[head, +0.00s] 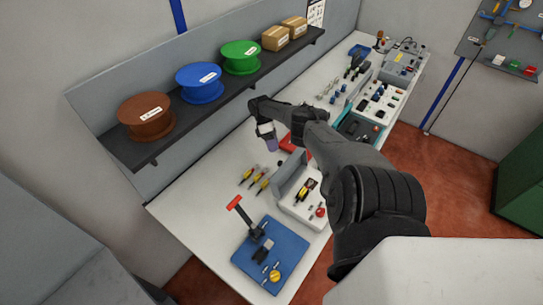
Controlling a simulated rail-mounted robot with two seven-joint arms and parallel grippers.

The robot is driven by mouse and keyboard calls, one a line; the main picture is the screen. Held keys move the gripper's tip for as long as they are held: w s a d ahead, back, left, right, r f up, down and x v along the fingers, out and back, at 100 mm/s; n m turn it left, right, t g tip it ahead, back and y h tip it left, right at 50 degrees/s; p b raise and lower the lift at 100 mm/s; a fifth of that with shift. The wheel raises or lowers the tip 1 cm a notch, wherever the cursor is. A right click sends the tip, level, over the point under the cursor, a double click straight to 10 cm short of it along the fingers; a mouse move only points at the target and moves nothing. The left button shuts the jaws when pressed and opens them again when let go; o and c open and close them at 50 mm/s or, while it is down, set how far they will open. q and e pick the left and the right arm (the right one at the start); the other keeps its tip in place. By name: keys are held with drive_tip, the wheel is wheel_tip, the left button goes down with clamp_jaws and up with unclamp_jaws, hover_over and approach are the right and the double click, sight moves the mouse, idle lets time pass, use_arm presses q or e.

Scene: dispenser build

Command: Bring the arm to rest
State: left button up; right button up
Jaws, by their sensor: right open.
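My right arm reaches in from the lower right, over the white workbench (185,207). My right gripper (268,137) hangs above the bench's back half, below the shelf's front edge, pointing down. It is open. A small purple shape shows at its fingertips; I cannot tell whether it is part of the gripper or a thing behind it. A red item (287,143) lies just to its right, partly covered by the arm. My left gripper is not in view.
A blue mat (285,235) with a red-handled press (244,216) is at the near end. Yellow-handled tools (255,178) and a grey-white fixture (291,180) lie mid-bench. A shelf (140,155) with brown, blue and green spools overhangs the back. Trays (381,103) fill the far end.

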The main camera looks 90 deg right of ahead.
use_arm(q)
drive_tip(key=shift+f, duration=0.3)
use_arm(e)
drive_tip(key=shift+v, duration=0.75)
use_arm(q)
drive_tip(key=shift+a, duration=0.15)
use_arm(e)
drive_tip(key=shift+a, duration=0.1)
